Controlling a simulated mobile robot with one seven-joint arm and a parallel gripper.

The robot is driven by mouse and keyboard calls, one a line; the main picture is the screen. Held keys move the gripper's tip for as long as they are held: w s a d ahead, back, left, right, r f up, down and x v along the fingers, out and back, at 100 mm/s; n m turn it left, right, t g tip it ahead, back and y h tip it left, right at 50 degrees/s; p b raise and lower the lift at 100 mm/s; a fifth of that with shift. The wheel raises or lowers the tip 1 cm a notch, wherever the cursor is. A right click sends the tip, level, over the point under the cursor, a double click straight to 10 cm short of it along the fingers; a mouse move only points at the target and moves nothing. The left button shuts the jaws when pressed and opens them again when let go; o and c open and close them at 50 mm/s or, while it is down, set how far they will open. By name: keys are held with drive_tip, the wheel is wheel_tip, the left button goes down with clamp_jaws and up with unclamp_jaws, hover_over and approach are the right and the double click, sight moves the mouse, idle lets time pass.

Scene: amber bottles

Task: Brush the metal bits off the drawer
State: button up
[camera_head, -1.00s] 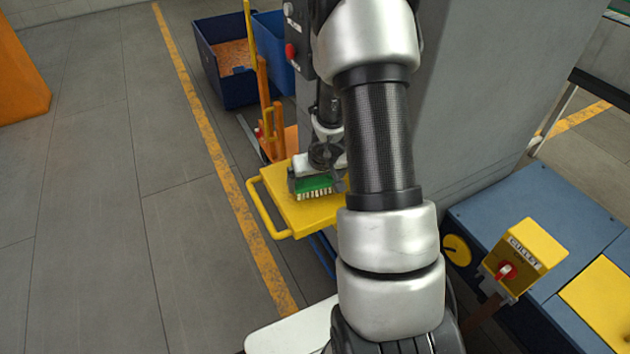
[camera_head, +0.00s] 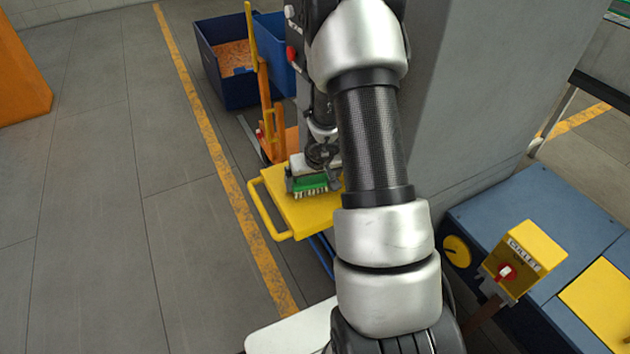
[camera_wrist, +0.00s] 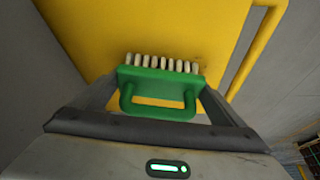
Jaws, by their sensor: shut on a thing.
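The yellow drawer (camera_head: 309,212), flat with a bar handle on its left side, sticks out in the middle of the head view. It also fills much of the wrist view (camera_wrist: 110,35). A green brush (camera_head: 312,183) with pale bristles is over the drawer. My gripper (camera_wrist: 158,100) is shut on the brush, with a finger on each side of its green body. The bristles point toward the drawer's surface; whether they touch it, I cannot tell. A few tiny dark specks show beside the bristles, but I cannot make out clear metal bits. My arm hides the drawer's right part.
An orange frame (camera_head: 268,125) and blue bins (camera_head: 226,90) stand behind the drawer. A grey column (camera_head: 480,90) rises on the right. A yellow switch box (camera_head: 530,255) stands on a blue cabinet at the lower right.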

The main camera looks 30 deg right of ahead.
drive_tip(key=shift+w+r+p, duration=0.1)
drive_tip(key=shift+w+p, duration=0.4)
drive_tip(key=shift+w, duration=0.3)
drive_tip(key=w+p, duration=0.2)
drive_tip(key=p, duration=0.1)
drive_tip(key=shift+w+a, duration=0.1)
drive_tip(key=shift+w, duration=0.25)
drive_tip(key=shift+w+p, duration=1.05)
drive_tip(key=shift+p, duration=0.45)
drive_tip(key=w+p, duration=0.2)
drive_tip(key=p, duration=0.1)
drive_tip(key=shift+w+p, duration=0.1)
drive_tip(key=shift+p, duration=0.3)
drive_tip(key=shift+w+p, duration=0.3)
drive_tip(key=shift+p, duration=0.1)
drive_tip(key=shift+a+f, duration=0.15)
drive_tip(key=shift+f, duration=0.1)
